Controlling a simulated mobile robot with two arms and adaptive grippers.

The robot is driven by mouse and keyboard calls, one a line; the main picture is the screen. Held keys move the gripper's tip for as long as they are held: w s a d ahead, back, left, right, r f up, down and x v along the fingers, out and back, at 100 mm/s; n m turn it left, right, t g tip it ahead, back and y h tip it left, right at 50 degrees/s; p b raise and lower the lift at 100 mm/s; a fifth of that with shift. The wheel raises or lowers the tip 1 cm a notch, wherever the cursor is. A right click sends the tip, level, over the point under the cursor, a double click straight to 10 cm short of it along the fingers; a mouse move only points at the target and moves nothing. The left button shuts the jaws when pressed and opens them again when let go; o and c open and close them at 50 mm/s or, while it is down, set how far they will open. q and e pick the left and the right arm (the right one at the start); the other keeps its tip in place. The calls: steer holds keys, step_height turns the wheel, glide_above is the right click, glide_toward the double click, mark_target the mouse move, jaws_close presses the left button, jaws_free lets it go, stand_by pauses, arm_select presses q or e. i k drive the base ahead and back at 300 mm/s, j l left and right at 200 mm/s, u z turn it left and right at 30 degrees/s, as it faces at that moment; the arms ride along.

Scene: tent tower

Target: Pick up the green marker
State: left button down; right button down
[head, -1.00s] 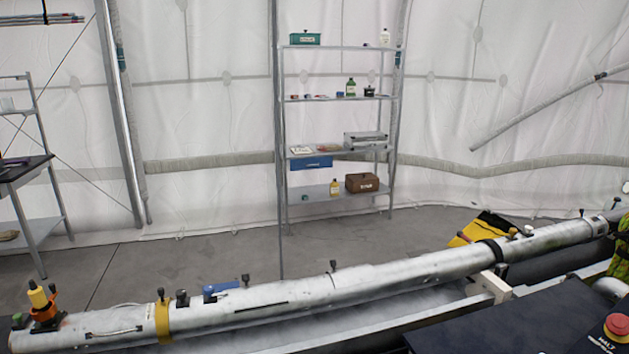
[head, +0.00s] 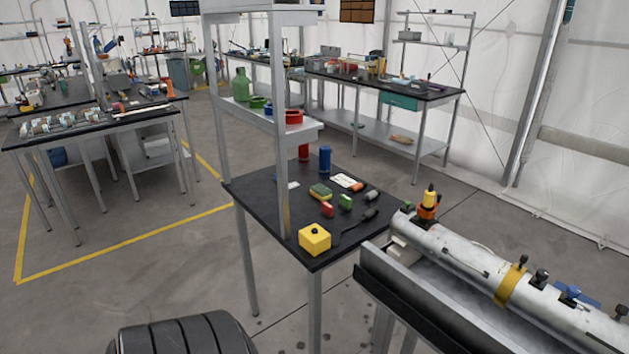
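I cannot make out a green marker for certain. The small black-topped table (head: 265,200) in the middle holds several small items. Among them are a small green item (head: 345,202), a red item (head: 327,210) beside it, and a green and yellow block (head: 320,192). A green bottle (head: 241,84) and a low green item (head: 258,103) stand on the shelf above this table. Neither of my grippers is in view.
A yellow box (head: 315,238) sits near the table's front corner, with a blue cylinder (head: 325,159) farther back. A long metal tube (head: 470,262) on a trough lies to the right. Other workbenches (head: 90,125) stand behind. Grey floor is open at left.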

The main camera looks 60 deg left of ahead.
mark_target(345, 202)
steer(key=u, duration=1.7)
steer(key=i+j+u, duration=0.7)
steer(key=i+u, duration=0.75)
steer(key=i+j, duration=0.1)
steer(key=i, duration=2)
steer(key=i+z, duration=0.45)
steer(key=i+j+z, duration=0.15)
steer(key=i+z, duration=0.25)
steer(key=i, duration=0.15)
steer(key=i+j+z, duration=0.3)
steer(key=i+z, duration=0.15)
steer(key=i+l+z, duration=0.25)
steer(key=z, duration=0.15)
steer(key=i+z, duration=0.75)
steer(key=i+j+z, duration=0.1)
steer(key=i+z, duration=0.5)
steer(key=i, duration=0.45)
steer(key=i+j+z, duration=0.15)
steer(key=i, duration=0.45)
steer(key=i+j+z, duration=0.2)
steer(key=i, duration=0.4)
steer(key=i+l+z, duration=0.1)
steer(key=z, duration=0.4)
steer(key=i+j+z, duration=0.1)
steer(key=i+z, duration=0.45)
steer(key=z, duration=0.4)
steer(key=i+j+z, duration=0.2)
steer(key=z, duration=0.25)
